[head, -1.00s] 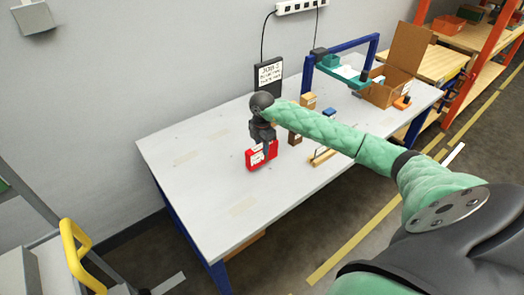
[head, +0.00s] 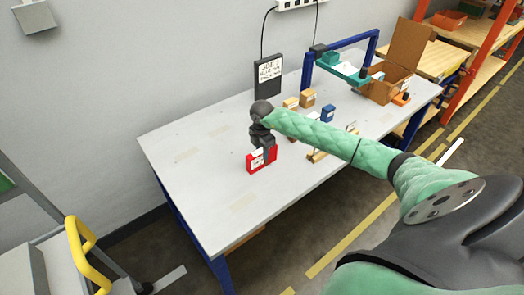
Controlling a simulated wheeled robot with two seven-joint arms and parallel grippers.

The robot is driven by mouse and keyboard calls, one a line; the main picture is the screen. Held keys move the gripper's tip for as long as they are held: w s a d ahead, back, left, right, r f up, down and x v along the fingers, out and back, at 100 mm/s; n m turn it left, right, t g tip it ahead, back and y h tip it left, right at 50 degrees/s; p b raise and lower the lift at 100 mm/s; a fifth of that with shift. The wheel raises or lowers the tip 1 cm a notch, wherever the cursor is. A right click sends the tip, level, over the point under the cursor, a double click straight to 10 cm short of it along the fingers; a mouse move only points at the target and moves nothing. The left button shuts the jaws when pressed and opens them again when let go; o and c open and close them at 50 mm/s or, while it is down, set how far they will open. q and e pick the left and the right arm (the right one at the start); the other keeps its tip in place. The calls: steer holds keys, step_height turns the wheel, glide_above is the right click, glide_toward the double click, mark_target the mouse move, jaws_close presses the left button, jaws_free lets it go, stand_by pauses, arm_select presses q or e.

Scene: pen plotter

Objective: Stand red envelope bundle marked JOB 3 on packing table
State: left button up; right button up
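The red envelope bundle (head: 257,166) stands on edge at the middle of the white packing table (head: 200,180), with a pale label on its front that is too small to read. Its lower edge looks to be at the table top. My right gripper (head: 266,156) points down over the bundle, with a dark finger in front of its face, and appears shut on it. The far finger is hidden. My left gripper is out of view.
Small brown boxes (head: 307,97), a blue block (head: 328,114), a wooden holder (head: 318,156) and an open carton (head: 388,85) stand to the right. The table's left half is clear.

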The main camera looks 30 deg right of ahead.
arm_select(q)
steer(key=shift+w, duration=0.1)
arm_select(e)
steer(key=o, duration=0.4)
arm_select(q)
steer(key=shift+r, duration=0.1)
arm_select(e)
steer(key=shift+o, duration=0.2)
steer(key=shift+r, duration=0.4)
step_height(320, 180, up, 3)
steer(key=shift+r+b, duration=0.15)
steer(key=shift+b, duration=0.9)
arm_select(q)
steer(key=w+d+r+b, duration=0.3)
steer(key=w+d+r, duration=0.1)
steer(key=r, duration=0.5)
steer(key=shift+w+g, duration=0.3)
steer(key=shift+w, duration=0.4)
arm_select(e)
step_height(320, 180, up, 8)
steer(key=shift+a, duration=0.1)
